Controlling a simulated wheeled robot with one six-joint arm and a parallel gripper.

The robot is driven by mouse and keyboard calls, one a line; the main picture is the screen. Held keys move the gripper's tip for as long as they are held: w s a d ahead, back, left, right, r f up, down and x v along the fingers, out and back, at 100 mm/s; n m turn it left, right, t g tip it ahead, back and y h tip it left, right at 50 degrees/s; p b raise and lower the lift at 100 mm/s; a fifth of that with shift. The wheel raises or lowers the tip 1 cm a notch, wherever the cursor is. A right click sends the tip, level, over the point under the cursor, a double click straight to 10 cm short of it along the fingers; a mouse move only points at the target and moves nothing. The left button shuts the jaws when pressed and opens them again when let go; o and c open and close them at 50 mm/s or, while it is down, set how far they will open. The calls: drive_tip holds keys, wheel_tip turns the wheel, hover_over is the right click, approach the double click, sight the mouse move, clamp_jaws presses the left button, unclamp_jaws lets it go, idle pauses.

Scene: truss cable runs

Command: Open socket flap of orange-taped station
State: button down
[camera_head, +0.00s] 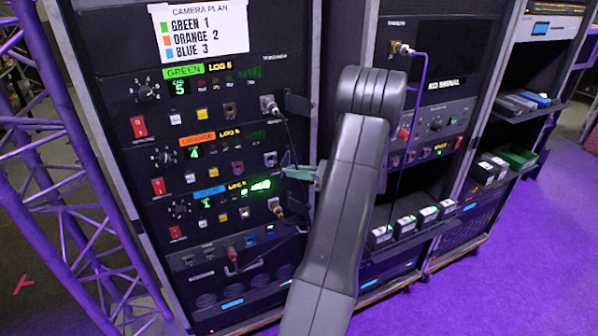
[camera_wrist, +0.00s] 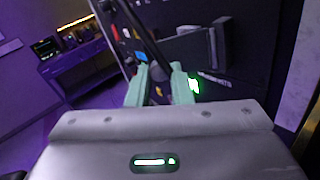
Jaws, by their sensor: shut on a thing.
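The orange-taped station is the middle row of the rack, with an orange label (camera_head: 198,138) and a lit green "4". Its round socket (camera_head: 270,159) is at the row's right end. My gripper (camera_head: 300,172) has pale green fingers just right of that socket. In the wrist view the fingers (camera_wrist: 160,88) are close together on a dark piece that looks like the orange station's socket flap, mostly hidden between them. A dark cable from the green station's socket (camera_head: 268,104) hangs down close to the fingers. I cannot tell whether it touches them.
The green station (camera_head: 184,71) is above and the blue station (camera_head: 209,190) below, each with a plug in its socket. A dark plate (camera_head: 297,104) stands beside the green socket. A purple truss (camera_head: 60,130) is at left. Another rack (camera_head: 440,120) is at right, with purple floor (camera_head: 530,240) in front.

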idle(0.3)
drive_tip(key=c, duration=1.3)
unclamp_jaws()
drive_tip(key=b+v, duration=0.2)
drive_tip(key=v, duration=1.1)
drive_tip(key=shift+d, duration=0.4)
drive_tip(key=shift+s, duration=0.1)
drive_tip(key=shift+c, duration=0.2)
